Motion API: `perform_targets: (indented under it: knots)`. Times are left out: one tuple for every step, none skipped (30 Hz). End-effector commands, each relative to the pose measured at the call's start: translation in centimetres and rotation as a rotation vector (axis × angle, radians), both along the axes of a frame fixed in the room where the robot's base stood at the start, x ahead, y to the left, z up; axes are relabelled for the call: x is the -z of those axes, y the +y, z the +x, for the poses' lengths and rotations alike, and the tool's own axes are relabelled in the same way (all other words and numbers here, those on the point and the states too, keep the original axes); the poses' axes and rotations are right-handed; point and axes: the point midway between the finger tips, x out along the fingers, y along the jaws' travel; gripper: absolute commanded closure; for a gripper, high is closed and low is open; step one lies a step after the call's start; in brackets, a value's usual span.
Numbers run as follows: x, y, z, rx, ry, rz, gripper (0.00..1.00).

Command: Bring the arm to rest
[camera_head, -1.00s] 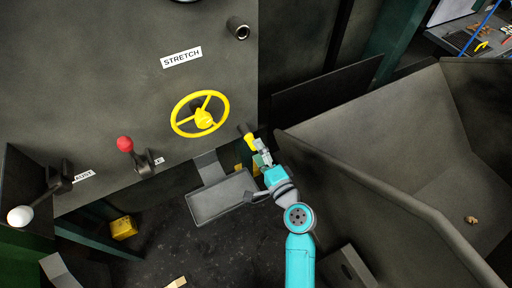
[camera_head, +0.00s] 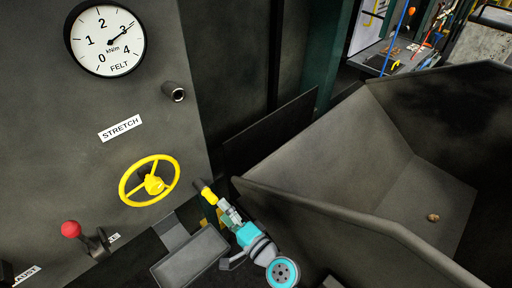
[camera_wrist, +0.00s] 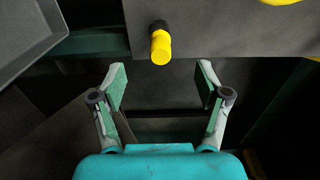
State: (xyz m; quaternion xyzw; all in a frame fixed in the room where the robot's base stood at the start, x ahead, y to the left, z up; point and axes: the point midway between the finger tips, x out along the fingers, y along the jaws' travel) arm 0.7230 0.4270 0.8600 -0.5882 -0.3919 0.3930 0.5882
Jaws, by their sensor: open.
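My gripper (camera_wrist: 160,82) is open and empty in the wrist view, its two fingers spread apart. Beyond the fingertips, a yellow knob with a black collar (camera_wrist: 160,46) sticks out from the machine; it does not touch the fingers. In the head view my turquoise arm comes up from the bottom, and the yellow knob (camera_head: 208,196) shows just past its end. The fingers are too small to make out clearly there. A yellow handwheel (camera_head: 150,181) is on the grey machine panel, left of my arm.
A red-knobbed lever (camera_head: 71,229) and a gauge marked FELT (camera_head: 107,40) are on the panel. A grey tray (camera_head: 190,262) juts out left of my arm. A large grey bin (camera_head: 310,205) stands close on the right. A bench with tools (camera_head: 400,58) is at the back right.

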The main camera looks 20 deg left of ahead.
Motion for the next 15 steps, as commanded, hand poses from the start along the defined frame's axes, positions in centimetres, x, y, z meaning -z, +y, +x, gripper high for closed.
perform_targets:
  knots:
    - [0.0,0.0,0.0,0.000,0.000,0.000,0.25]
    - [0.0,0.0,0.0,0.000,0.000,0.000,0.25]
    - [0.0,0.0,0.0,0.001,0.000,0.000,0.25]
    - [0.1,-0.1,0.0,0.002,0.000,-0.002,0.25]
    - [0.2,-0.3,0.0,0.007,-0.001,-0.005,0.25]
    - [0.6,-0.7,-0.1,0.017,-0.004,-0.012,0.25]
    - [0.9,-1.2,-0.1,0.028,-0.007,-0.021,0.25]
    - [1.4,-1.8,-0.2,0.043,-0.013,-0.034,0.25]
    - [2.2,-3.0,-0.3,0.067,-0.020,-0.055,0.25]
    - [2.8,-3.9,-0.4,0.090,-0.030,-0.075,0.25]
    - [3.5,-5.1,-0.6,0.115,-0.039,-0.096,0.25]
    - [4.5,-6.7,-0.8,0.151,-0.053,-0.128,0.25]
    - [5.2,-8.0,-1.1,0.179,-0.065,-0.155,0.25]
    - [5.9,-9.3,-1.4,0.207,-0.079,-0.184,0.25]
    - [6.7,-11.1,-1.9,0.245,-0.096,-0.220,0.25]
